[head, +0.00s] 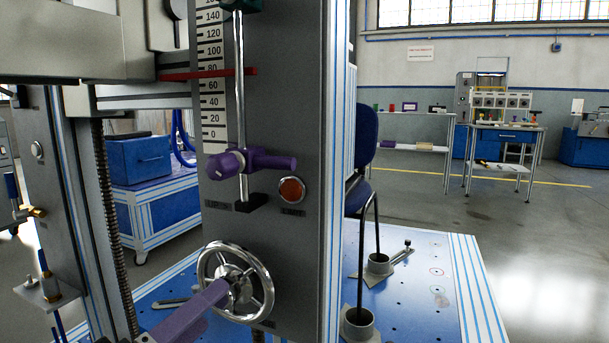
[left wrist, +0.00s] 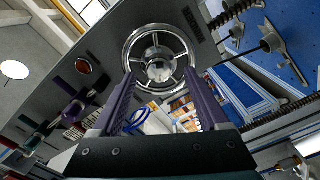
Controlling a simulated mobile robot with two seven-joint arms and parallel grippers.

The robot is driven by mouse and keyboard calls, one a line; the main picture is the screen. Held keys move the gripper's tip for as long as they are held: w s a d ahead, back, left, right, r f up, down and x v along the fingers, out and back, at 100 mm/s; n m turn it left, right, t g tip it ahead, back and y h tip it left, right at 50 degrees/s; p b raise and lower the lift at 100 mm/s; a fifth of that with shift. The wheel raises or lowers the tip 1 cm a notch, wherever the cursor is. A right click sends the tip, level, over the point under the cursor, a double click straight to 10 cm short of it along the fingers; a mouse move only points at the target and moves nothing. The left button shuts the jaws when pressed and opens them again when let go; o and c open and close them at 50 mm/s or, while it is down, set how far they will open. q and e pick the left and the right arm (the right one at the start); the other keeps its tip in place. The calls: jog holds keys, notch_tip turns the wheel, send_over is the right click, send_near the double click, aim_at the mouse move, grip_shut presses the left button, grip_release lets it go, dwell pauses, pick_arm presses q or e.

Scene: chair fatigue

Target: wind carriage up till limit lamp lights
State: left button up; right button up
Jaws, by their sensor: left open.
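The chrome handwheel (head: 236,256) is on the lower front of the grey column. The left wrist view shows the handwheel (left wrist: 157,36) straight ahead between my fingers. My left gripper (head: 232,287) has purple fingers reaching to the wheel's hub; its fingers (left wrist: 158,78) are apart with nothing clearly held. Contact cannot be told. The carriage (head: 70,50) is the grey beam at upper left. A red pointer (head: 208,74) crosses the scale (head: 212,100) between the 80 and 60 marks. The round limit lamp (head: 292,190) is dull orange-red and looks unlit. My right gripper is out of view.
A purple clamp (head: 250,161) sits on a chrome rod (head: 239,90) above the wheel. A threaded screw (head: 105,200) stands left of the column. A chair (head: 363,150) stands right of it on the blue base plate (head: 415,290). Open floor lies at right.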

aim_at(220, 303)
pick_arm(q)
jog(key=n, duration=0.4)
jog(key=n+b, duration=0.1)
jog(key=n, duration=0.2)
jog(key=shift+s+a+r, duration=0.1)
jog(key=shift+s+a, duration=0.05)
jog(key=shift+s, duration=0.1)
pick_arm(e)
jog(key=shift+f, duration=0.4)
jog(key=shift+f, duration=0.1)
pick_arm(q)
jog(key=shift+w+d+f+n+b, duration=0.1)
jog(key=shift+w+d+n+b, duration=0.15)
jog(key=shift+w+n+b, duration=0.3)
jog(key=shift+w+d+f+n+b, duration=0.15)
jog(key=shift+w+d+n+b, duration=0.1)
jog(key=shift+w+n+b, duration=0.3)
jog(key=shift+w+d+f+n+b, duration=0.1)
jog(key=shift+w+d+n+b, duration=0.25)
jog(key=shift+w+n, duration=0.3)
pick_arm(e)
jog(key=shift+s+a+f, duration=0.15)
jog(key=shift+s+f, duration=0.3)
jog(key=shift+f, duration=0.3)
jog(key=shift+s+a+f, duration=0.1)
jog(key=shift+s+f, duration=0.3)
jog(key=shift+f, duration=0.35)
pick_arm(q)
jog(key=shift+o, duration=0.2)
jog(key=shift+a, duration=0.1)
